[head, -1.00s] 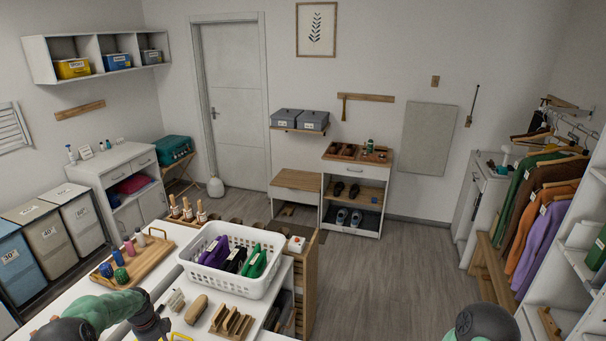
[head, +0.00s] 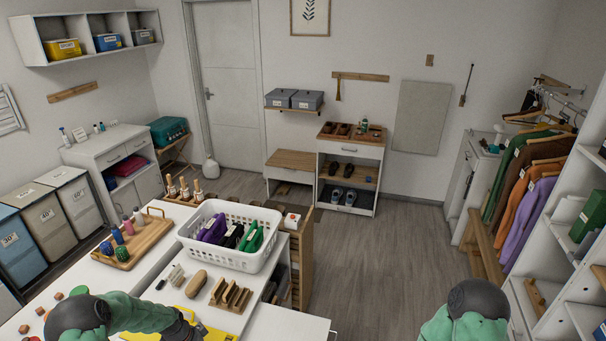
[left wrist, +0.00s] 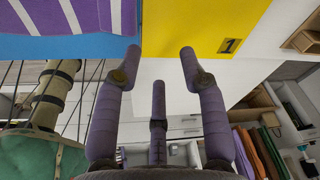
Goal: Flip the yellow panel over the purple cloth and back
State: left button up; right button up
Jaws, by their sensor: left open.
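The yellow panel (left wrist: 205,25), with a small tag marked 1, fills the top right of the left wrist view. Part of it (head: 214,334) shows at the bottom of the head view, beside my left arm. In the head view my left arm hides that area. My right gripper is out of view.
On the white table, a white basket (head: 205,253) holds purple, black and green items. A wooden tray (head: 150,236) stands to its left. A brush (head: 196,284) and a wooden rack (head: 231,296) lie nearer me. The floor to the right is clear.

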pick_arm(q)
jog(key=s+d+f+n, duration=0.1)
jog(key=d, duration=0.1)
jog(key=s+d+f+n, duration=0.1)
jog(key=s+d, duration=0.1)
jog(key=d, duration=0.1)
jog(key=s+d+f+n+h, duration=0.1)
jog(key=s+d+n, duration=0.1)
jog(key=shift+s+d, duration=0.15)
jog(key=shift+d, duration=0.25)
jog(key=s+d+n, duration=0.7)
jog(key=s, duration=0.3)
jog(key=s+d+n, duration=0.7)
jog(key=s, duration=0.4)
notch_tip(320, 180, down, 17)
jog(key=w+d+m+b, duration=0.1)
jog(key=w+b, duration=0.1)
jog(key=b, duration=1.6)
jog(key=shift+w+h, duration=0.15)
jog(key=shift+h, duration=0.25)
jog(key=shift+d+f+b, duration=0.1)
jog(key=shift+b, duration=0.3)
jog(key=c, duration=0.3)
grip_shut()
